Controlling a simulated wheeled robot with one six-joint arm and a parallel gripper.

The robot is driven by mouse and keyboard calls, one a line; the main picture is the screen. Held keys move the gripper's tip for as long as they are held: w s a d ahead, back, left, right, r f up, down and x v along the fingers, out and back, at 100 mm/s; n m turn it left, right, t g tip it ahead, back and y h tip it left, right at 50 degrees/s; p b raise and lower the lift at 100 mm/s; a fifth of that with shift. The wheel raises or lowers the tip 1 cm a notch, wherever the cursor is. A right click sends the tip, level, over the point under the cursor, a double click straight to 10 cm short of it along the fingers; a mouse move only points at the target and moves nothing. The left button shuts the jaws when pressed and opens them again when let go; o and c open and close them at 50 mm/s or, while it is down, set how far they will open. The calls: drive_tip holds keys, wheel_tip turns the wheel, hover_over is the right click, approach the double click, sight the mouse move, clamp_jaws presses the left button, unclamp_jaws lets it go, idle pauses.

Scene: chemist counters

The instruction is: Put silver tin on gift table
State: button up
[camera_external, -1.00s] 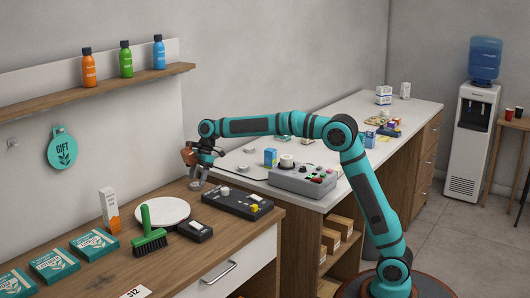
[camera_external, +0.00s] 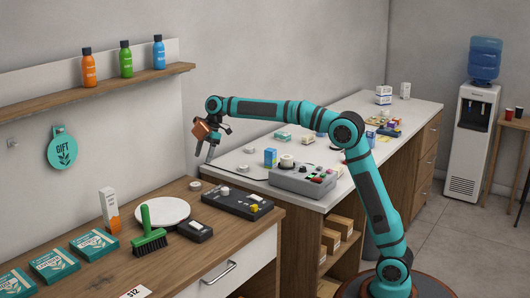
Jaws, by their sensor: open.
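The silver tin (camera_external: 196,185), a small round low tin, sits on the wooden gift table (camera_external: 225,238), near its back edge and left of a black device. The teal gift sign (camera_external: 62,148) hangs on the wall above this table. My gripper (camera_external: 205,153) is open and empty. It hangs in the air above and slightly right of the tin, clear of it, near the gap between the gift table and the white counter. The fingers are small in this view and partly overlap.
A black device (camera_external: 237,203), a white round plate (camera_external: 162,212), a green brush (camera_external: 150,238) and a card terminal (camera_external: 195,230) stand near the tin. The white counter (camera_external: 325,158) holds a grey control box (camera_external: 303,178) and several small packs. A bottle shelf (camera_external: 95,89) is above.

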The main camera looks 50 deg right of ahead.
drive_tip(key=s+d+r+m+t+h, duration=0.1)
drive_tip(key=s+d+r+m+t, duration=0.3)
drive_tip(key=s, duration=0.3)
drive_tip(key=s+d+r+m+t, duration=0.1)
drive_tip(key=s+d+r, duration=0.4)
drive_tip(key=s, duration=0.3)
drive_tip(key=s+d+r+m+t+h, duration=0.1)
drive_tip(key=s+d+r+m+t, duration=0.3)
drive_tip(key=s, duration=0.3)
drive_tip(key=s+d+f+m+t+h, duration=0.1)
drive_tip(key=s+d+m+t, duration=0.2)
drive_tip(key=s, duration=1.1)
drive_tip(key=s+d+f+m+t+h, duration=0.1)
drive_tip(key=s+d+m+t, duration=0.2)
drive_tip(key=s, duration=1)
drive_tip(key=d+t, duration=0.1)
drive_tip(key=d, duration=0.2)
drive_tip(key=shift+s+d, duration=0.25)
drive_tip(key=shift+s, duration=0.1)
drive_tip(key=shift+o, duration=0.2)
